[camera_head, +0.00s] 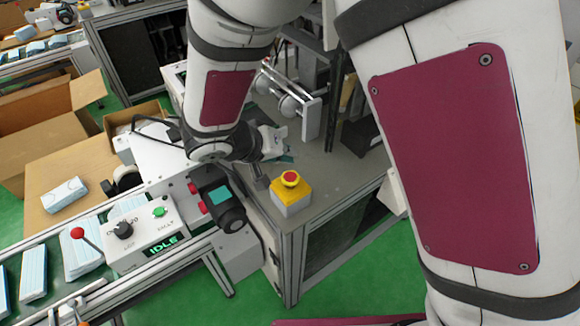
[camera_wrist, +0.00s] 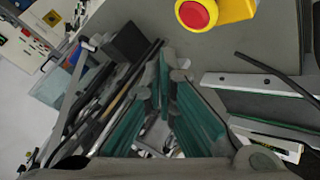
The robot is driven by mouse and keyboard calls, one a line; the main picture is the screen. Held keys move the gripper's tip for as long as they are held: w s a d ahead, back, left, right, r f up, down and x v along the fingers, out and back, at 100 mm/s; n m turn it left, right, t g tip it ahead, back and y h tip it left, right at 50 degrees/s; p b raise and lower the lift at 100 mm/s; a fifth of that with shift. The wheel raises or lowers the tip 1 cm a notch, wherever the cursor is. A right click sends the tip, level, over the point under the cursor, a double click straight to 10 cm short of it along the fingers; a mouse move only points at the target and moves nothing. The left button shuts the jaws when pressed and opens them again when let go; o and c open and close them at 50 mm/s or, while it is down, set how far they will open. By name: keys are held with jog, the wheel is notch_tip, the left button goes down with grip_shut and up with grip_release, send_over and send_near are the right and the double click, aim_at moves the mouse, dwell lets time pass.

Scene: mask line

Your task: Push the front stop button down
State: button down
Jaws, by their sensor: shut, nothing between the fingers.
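The front stop button (camera_head: 290,179) is a red mushroom cap with a yellow collar on a small yellow and white box (camera_head: 291,199). It stands upright on the near corner of the grey machine table. In the wrist view the red cap (camera_wrist: 195,13) shows at the top edge, partly cut off, right of the finger line. My gripper (camera_head: 286,158) is just behind the button in the head view, apart from it. In the wrist view my gripper's teal-padded fingers (camera_wrist: 171,72) are shut and empty, pointing toward the table left of and below the button.
A control box (camera_head: 145,238) with a black knob, a green button and an IDLE display stands left, by the mask conveyor. Metal rollers (camera_head: 292,103) and dark posts stand behind my gripper. The grey table top (camera_head: 330,180) is bare right of the button.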

aim_at(287, 174)
jog(key=shift+f+b, duration=0.95)
jog(key=shift+f, duration=0.55)
jog(key=shift+f, duration=0.1)
dwell(0.3)
jog(key=shift+f+b, duration=0.35)
jog(key=shift+b, duration=0.15)
jog(key=shift+f+b, duration=0.35)
jog(key=shift+b, duration=0.05)
dwell(0.8)
jog(key=shift+r, duration=0.85)
jog(key=shift+p, duration=0.3)
jog(key=shift+r+p, duration=1.05)
jog(key=shift+r, duration=1.45)
